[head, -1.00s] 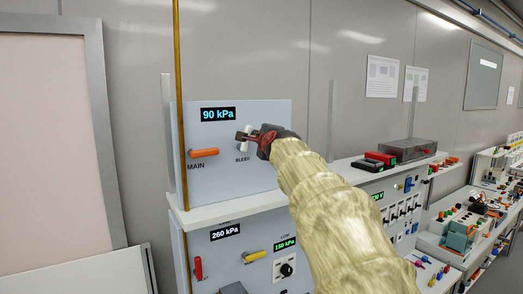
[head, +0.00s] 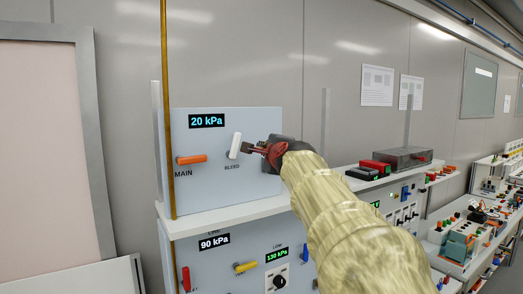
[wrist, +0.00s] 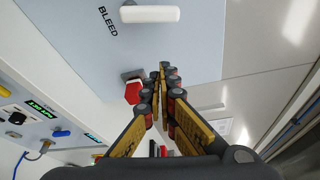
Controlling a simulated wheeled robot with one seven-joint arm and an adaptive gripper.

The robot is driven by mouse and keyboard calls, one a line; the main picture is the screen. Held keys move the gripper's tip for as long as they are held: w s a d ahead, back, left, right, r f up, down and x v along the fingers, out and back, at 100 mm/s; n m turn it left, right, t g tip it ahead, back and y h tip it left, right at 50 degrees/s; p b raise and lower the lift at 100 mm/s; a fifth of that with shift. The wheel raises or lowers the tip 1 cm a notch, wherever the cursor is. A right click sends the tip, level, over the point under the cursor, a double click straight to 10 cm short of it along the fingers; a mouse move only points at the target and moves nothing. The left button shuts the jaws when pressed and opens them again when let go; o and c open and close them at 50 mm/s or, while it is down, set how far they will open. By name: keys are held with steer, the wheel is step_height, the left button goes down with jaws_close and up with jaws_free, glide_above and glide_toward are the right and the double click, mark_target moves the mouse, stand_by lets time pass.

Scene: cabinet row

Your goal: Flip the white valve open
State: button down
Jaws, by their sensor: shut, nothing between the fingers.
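The white valve handle (head: 235,145) stands nearly upright on the pale blue panel (head: 262,125), above the label BLEED. In the wrist view the white handle (wrist: 150,13) lies across the top of the picture, beyond the fingertips. My gripper (head: 248,148) is just right of the handle in the head view. In the wrist view its fingers (wrist: 165,68) are together and empty, with a visible gap to the handle. The display (head: 207,121) above the valve reads 20 kPa.
A white ledge (head: 220,217) runs below the panel. The lower panel has a yellow handle (head: 245,267) and a red handle (head: 186,279). Dark and red boxes (head: 375,167) stand right.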

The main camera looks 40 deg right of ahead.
steer(key=v, duration=0.2)
steer(key=shift+s+a+r, duration=0.1)
steer(key=shift+s+a, duration=0.15)
steer(key=shift+a, duration=0.1)
stand_by(0.4)
